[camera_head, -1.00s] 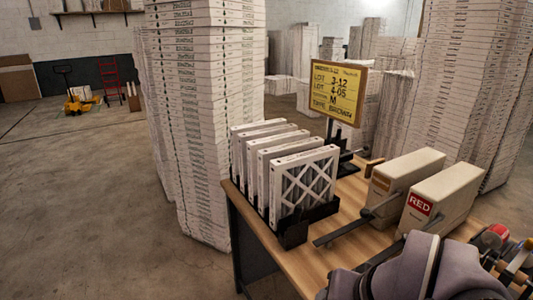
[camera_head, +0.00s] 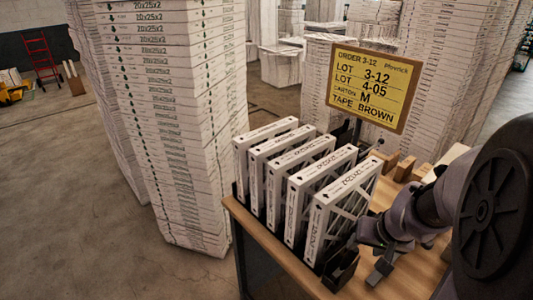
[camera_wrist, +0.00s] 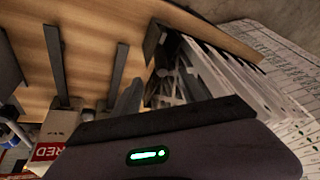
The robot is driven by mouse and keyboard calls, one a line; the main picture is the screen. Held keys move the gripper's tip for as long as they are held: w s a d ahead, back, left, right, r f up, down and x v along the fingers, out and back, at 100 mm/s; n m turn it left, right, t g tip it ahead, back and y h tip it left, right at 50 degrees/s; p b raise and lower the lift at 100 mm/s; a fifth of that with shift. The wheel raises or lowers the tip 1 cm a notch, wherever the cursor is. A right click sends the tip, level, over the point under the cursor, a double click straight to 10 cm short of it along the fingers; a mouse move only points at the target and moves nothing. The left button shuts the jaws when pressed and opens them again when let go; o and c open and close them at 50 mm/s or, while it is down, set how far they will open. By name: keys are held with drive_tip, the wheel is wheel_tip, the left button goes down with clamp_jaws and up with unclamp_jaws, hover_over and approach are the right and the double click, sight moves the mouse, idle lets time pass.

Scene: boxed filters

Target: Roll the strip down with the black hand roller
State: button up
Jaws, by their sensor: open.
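My gripper (camera_head: 376,258) is open and empty, low over the wooden table, close to the near right end of the row of boxed filters (camera_head: 337,205). The filters stand upright in a dark rack (camera_head: 342,268), white-edged with arrows and print. In the wrist view the rack's filters (camera_wrist: 205,75) show past my gripper body. I cannot make out the black hand roller or the strip in either current view; my arm covers much of the table's right side in the head view.
A yellow order sign (camera_head: 366,85) on a stand reads tape brown. Small wooden blocks (camera_head: 404,168) lie behind the rack. A box labelled RED (camera_wrist: 50,145) and dark flat bars (camera_wrist: 55,65) show on the table. A tall stack of boxes (camera_head: 170,120) stands left of the table.

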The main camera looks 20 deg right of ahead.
sight(356, 251)
drive_tip(key=b+x, duration=0.3)
drive_tip(key=x, duration=0.6)
drive_tip(key=shift+w+a, duration=0.1)
drive_tip(key=shift+a, duration=0.05)
clamp_jaws()
drive_tip(key=c, duration=0.7)
unclamp_jaws()
clamp_jaws()
drive_tip(key=shift+r, duration=0.15)
wheel_tip(356, 251, up, 13)
drive_tip(key=p, duration=1)
drive_tip(key=shift+r, duration=0.2)
